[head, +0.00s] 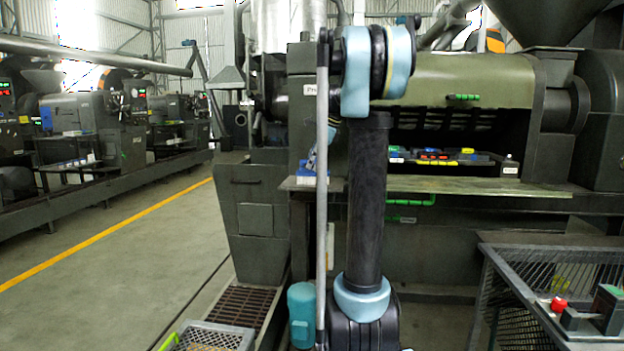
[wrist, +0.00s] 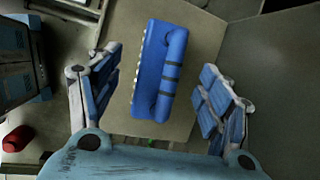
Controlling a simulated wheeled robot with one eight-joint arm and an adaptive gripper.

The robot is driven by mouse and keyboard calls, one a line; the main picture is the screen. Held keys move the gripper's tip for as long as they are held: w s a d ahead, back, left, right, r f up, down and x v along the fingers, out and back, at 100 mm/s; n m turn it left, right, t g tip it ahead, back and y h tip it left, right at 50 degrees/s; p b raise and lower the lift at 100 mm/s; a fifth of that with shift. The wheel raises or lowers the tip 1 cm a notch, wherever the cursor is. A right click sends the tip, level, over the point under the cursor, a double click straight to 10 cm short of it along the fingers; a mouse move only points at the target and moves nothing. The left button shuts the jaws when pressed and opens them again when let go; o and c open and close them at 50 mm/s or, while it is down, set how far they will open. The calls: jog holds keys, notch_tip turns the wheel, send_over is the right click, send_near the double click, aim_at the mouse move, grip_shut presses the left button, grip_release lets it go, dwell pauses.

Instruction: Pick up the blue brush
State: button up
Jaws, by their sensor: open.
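The blue brush (wrist: 160,70) lies in the middle of the wrist view, on a flat grey-brown surface. It is a long blue block with two dark bands and a row of pale bristles along its left side. My gripper (wrist: 161,88) is open, with one blue-padded finger on each side of the brush. A gap shows between the brush and both fingers, and its height above the brush is hard to judge. In the head view my arm hides part of the scene, and I cannot surely pick out the brush there.
The surface (wrist: 208,38) around the brush is bare. A red object (wrist: 18,138) and a grey-blue box (wrist: 15,60) show at the wrist view's left. In the head view, a mesh cart (head: 510,275) stands at right and a grey crate (head: 212,335) at lower left.

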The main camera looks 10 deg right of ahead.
aim_at(309, 171)
jog(key=shift+x, duration=2.8)
jog(key=shift+w, duration=0.2)
jog(key=shift+r, duration=0.1)
jog(key=c, duration=1.2)
